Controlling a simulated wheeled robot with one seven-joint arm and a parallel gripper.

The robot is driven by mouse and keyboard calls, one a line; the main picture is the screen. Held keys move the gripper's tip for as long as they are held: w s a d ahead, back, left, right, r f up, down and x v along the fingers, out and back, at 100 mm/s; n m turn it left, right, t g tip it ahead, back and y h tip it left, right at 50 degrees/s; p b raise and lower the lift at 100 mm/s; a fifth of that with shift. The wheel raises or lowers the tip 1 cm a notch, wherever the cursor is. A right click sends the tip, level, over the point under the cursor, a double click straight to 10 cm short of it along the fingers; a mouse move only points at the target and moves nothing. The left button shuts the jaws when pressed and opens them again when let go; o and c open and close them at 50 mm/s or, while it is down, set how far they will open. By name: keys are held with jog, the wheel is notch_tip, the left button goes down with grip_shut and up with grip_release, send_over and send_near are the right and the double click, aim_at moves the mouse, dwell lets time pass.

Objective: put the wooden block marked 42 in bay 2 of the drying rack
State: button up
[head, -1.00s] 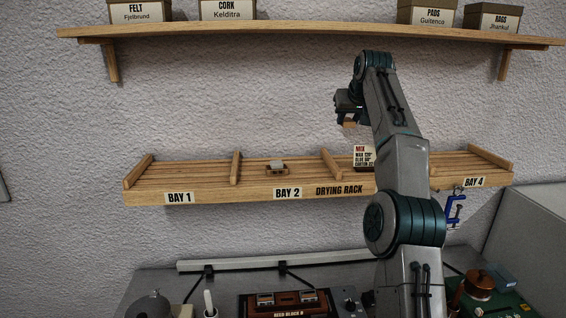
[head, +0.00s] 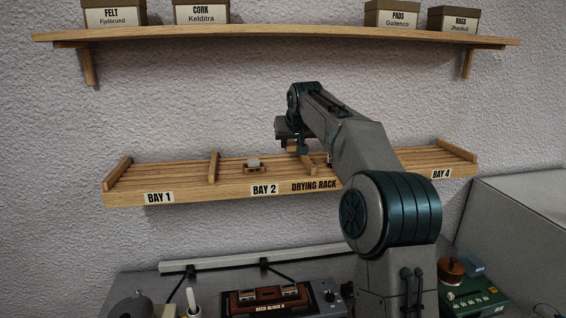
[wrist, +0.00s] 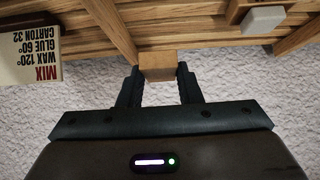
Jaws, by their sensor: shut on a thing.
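My gripper (wrist: 160,88) is shut on a small wooden block (wrist: 157,66); no number is readable on it. In the head view my gripper (head: 293,147) is at the drying rack (head: 225,190), near the divider at the right end of bay 2, and my arm partly hides it. In the wrist view the block appears beside that divider, on the bay 2 side; I cannot tell whether it touches the rack. Bay 2 is labelled on the front edge (head: 265,190).
A small wooden piece with a pale top (head: 253,165) stands in bay 2, and shows in the wrist view (wrist: 263,20). A MIX card (wrist: 30,55) stands past the divider (wrist: 110,30). A shelf (head: 280,36) with labelled boxes hangs above. Bay 1 is clear.

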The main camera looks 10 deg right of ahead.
jog(key=shift+s+a+f, duration=0.25)
jog(key=shift+a+f, duration=0.05)
jog(key=shift+a, duration=0.2)
jog(key=shift+s+a+f, duration=0.2)
jog(key=shift+a+f, duration=0.05)
jog(key=shift+a, duration=0.2)
jog(key=shift+a+f, duration=0.1)
jog(key=shift+f, duration=1.95)
jog(key=shift+f, duration=0.15)
jog(key=o, duration=1)
